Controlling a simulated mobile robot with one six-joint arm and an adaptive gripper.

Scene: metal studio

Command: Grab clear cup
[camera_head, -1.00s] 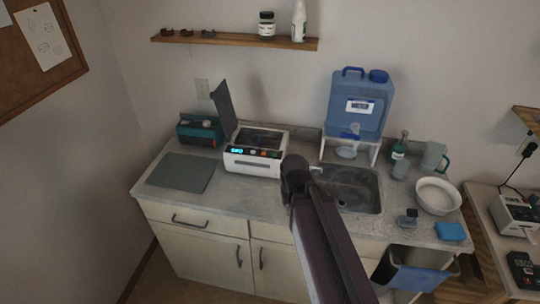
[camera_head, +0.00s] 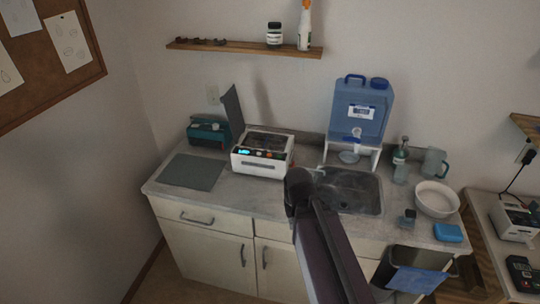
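A clear, greyish cup with a handle (camera_head: 434,163) stands upright at the back right of the counter, behind a white bowl. A small clear vessel (camera_head: 349,157) sits under the tap of the blue water container; I cannot tell which of the two is the clear cup. My arm reaches up from the bottom centre and ends in front of the sink's left edge. My gripper's fingers do not show. The arm is well to the left of the handled cup and apart from it.
The sink (camera_head: 362,207) lies right of my arm. The blue water container (camera_head: 357,112) stands behind it on a white stand. A bottle (camera_head: 401,166), white bowl (camera_head: 435,199) and blue sponge (camera_head: 448,232) are at right. A white lidded device (camera_head: 262,155) stands left.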

